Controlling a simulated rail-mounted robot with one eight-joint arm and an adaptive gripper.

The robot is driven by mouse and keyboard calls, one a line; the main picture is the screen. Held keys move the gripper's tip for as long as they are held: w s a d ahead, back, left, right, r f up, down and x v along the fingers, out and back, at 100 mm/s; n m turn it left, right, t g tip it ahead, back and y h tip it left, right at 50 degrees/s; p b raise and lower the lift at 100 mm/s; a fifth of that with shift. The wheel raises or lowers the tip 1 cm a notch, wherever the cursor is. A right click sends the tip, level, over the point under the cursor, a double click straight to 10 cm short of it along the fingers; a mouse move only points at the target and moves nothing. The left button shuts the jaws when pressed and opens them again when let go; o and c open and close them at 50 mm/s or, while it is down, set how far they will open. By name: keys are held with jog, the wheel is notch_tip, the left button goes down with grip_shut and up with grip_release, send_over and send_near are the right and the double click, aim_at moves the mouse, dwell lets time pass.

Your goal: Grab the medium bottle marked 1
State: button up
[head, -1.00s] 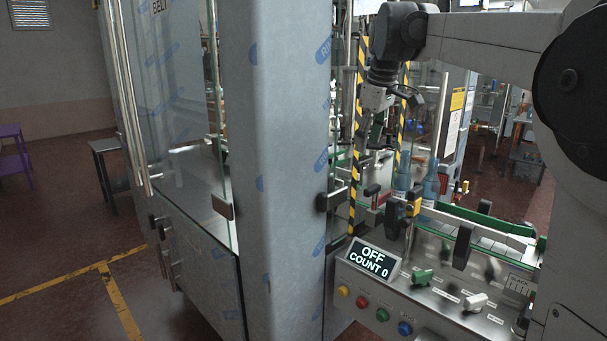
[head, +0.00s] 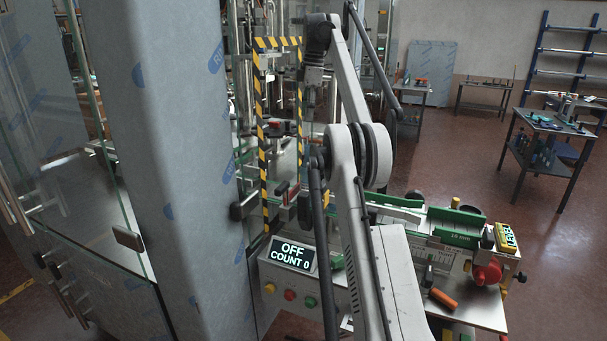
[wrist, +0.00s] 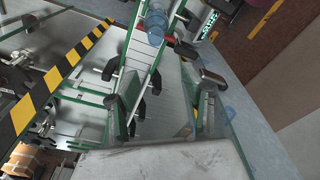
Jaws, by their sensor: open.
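A blue, see-through bottle (wrist: 156,24) stands on the green-railed conveyor (wrist: 139,58) near the top of the wrist view. Any number or size mark on it is too small to read. My gripper (wrist: 160,108) is open and empty, with its two fingers apart at the lower middle of the wrist view. The bottle lies ahead of the fingertips and is not touching them. In the head view my arm hangs down beside the striped frame. My arm hides the bottles there, so I cannot see them in that view.
Yellow-black striped posts (head: 263,150) stand close to my arm. The large wrapped cabinet (head: 185,150) fills the left. A control box with an OFF / COUNT 0 display (head: 292,255) sits below. Black knobs (wrist: 110,69) stick out along the conveyor.

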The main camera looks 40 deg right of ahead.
aim_at(309, 146)
jog(key=shift+w+d+f+b, duration=0.1)
jog(key=shift+f+b, duration=1)
jog(key=shift+f, duration=1.15)
jog(key=shift+w+d+f+b, duration=0.1)
jog(key=shift+f+b, duration=0.95)
jog(key=shift+f, duration=1.2)
jog(key=f, duration=0.4)
jog(key=shift+s+d+f, duration=0.1)
jog(key=shift+d+f, duration=0.15)
jog(key=shift+f, duration=0.4)
grip_shut()
